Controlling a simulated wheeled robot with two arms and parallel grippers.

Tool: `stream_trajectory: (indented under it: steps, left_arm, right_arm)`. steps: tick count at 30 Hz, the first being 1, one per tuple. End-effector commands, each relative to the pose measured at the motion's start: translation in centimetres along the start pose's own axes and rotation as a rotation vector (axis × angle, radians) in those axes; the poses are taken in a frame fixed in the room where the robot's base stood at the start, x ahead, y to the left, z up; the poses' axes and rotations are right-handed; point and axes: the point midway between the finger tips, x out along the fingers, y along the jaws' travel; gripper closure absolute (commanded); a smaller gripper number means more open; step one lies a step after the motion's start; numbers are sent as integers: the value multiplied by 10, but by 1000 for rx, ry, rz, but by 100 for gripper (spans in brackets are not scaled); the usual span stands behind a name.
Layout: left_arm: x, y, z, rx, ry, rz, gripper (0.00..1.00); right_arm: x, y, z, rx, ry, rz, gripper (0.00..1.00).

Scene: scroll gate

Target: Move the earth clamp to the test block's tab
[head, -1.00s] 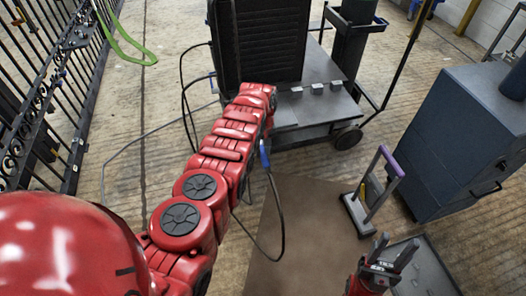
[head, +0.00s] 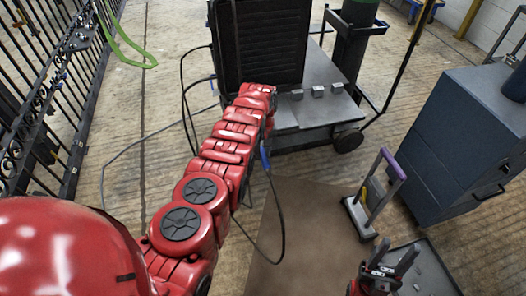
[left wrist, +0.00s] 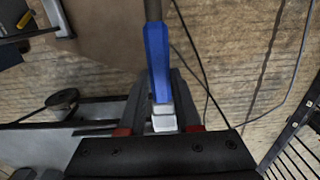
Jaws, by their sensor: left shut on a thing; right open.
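The earth clamp shows a blue handle (head: 265,156) in the head view, beside my left forearm, with a dark cable hanging from it in a loop. In the left wrist view, its blue handle (left wrist: 157,62) points away from my left gripper (left wrist: 161,103), which is shut on the clamp's pale end. In the head view my left fingers are hidden behind my arm. My right gripper (head: 394,258) is open and empty at the lower right, near the floor tray. I cannot tell for sure which thing is the test block; its tab is not clearly visible.
A dark cart (head: 316,72) carries several small silver blocks on its shelf. A grey stand with a purple top (head: 389,164) stands on the brown mat (head: 309,222). A blue cabinet (head: 459,142) is at right, a black gate (head: 45,88) at left. Cables cross the floor.

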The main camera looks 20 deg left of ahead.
Motion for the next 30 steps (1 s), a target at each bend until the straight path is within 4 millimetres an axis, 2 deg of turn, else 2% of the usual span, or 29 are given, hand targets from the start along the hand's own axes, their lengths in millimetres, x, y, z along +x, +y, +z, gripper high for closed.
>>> stream_trajectory:
  steps: [30]
  left_arm:
    - [0, 0, -4, 0, 1, 0, 100]
  right_arm:
    - [-12, -1, 2, 0, 0, 0, 50]
